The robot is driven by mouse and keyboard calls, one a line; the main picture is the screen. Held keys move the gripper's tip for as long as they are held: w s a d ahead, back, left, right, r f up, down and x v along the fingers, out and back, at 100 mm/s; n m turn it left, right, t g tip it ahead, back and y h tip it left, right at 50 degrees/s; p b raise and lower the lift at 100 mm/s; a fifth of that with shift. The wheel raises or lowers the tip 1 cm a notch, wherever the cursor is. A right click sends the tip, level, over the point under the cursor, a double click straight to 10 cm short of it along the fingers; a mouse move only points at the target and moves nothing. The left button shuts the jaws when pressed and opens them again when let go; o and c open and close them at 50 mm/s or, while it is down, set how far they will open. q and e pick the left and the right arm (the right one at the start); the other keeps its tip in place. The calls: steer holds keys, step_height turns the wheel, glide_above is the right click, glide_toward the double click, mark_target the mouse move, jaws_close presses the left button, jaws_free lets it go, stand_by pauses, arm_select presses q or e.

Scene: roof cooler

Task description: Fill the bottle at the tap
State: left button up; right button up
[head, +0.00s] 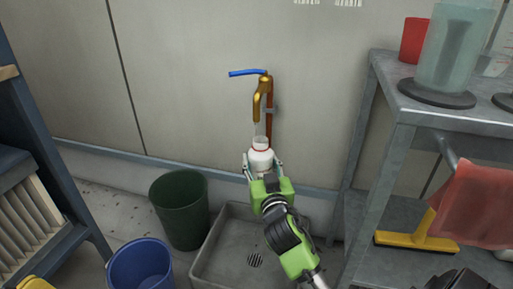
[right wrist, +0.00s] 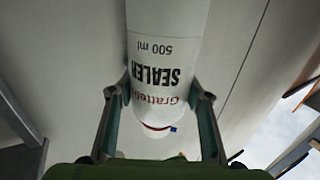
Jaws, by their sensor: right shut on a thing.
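A brass tap (head: 261,95) with a blue lever (head: 246,72) pointing left is fixed to a copper pipe (head: 269,125) on the wall. A faint pale streak shows below its spout; I cannot tell for sure whether it is running water. My right gripper (head: 262,166) is shut on a white bottle (head: 260,157) and holds it upright just below the spout. In the right wrist view, the fingers (right wrist: 160,105) lie on both sides of the bottle (right wrist: 165,50), which is lettered "SEALER" and "500 ml". The inside of the bottle is hidden. My left gripper is not in view.
A grey floor basin (head: 222,262) lies under the tap, with a drain grate. A green bin (head: 180,210) and a blue bucket (head: 140,265) stand left of it. A metal cart (head: 405,105) with jugs and a red cloth (head: 475,205) stands on the right.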

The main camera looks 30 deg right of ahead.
steer(key=p+x, duration=0.1)
steer(key=x, duration=0.5)
steer(key=shift+r, duration=0.1)
stand_by(6.0)
